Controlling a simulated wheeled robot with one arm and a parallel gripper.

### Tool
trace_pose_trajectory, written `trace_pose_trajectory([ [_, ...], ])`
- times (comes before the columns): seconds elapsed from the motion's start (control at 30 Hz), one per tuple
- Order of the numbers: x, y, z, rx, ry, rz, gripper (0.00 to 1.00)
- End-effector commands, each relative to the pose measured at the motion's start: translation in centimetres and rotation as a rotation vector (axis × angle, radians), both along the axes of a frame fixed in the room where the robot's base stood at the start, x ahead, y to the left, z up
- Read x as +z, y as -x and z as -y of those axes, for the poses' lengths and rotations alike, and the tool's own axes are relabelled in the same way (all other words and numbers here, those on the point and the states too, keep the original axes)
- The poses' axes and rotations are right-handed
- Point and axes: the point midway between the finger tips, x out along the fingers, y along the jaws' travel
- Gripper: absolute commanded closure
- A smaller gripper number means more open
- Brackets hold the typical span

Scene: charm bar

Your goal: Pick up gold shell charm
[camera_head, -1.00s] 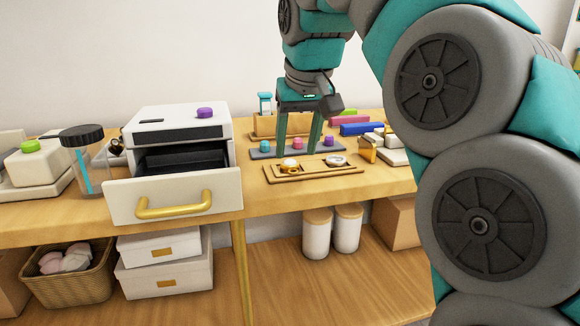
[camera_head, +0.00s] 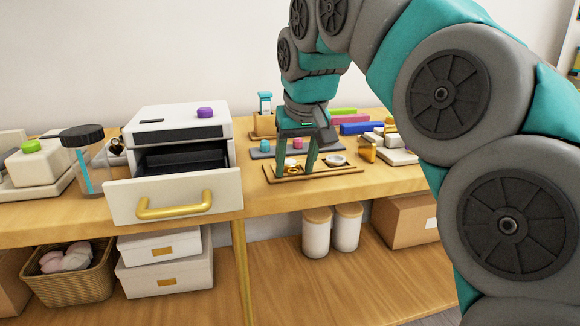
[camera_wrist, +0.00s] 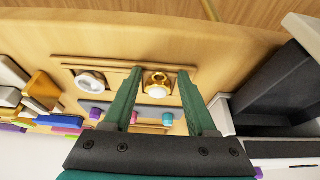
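The gold shell charm (camera_head: 293,169), a small gold piece with a pale round part, lies in the left part of a shallow wooden tray (camera_head: 352,171) on the counter. In the wrist view the charm (camera_wrist: 157,78) shows between the fingertips, with space on both sides. My gripper (camera_head: 293,173) is open, pointing down over the tray's left part with one finger on each side of the charm. The fingers also show in the wrist view (camera_wrist: 159,73). I cannot tell the exact height of the fingertips above the tray.
A silver-white round piece (camera_head: 337,160) lies in the tray's right part. Behind is a grey strip (camera_head: 262,152) with coloured pieces. A white cabinet with an open drawer (camera_head: 172,197) stands left. A gold item (camera_head: 366,150) and white blocks stand right. The counter's front is clear.

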Motion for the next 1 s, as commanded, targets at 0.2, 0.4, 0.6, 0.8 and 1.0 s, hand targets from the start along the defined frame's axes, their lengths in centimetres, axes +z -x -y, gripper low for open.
trace_pose_trajectory([
  [0.2,-0.05,0.0,0.0,0.0,0.0,-0.001,0.67],
  [0.4,-0.05,0.0,0.01,0.0,0.001,-0.002,0.9],
  [0.6,-0.05,0.0,0.01,0.0,0.001,-0.002,1.0],
  [0.8,-0.05,0.0,0.01,0.0,0.0,-0.001,1.0],
  [1.0,-0.04,-0.01,0.0,0.0,0.001,-0.002,1.0],
])
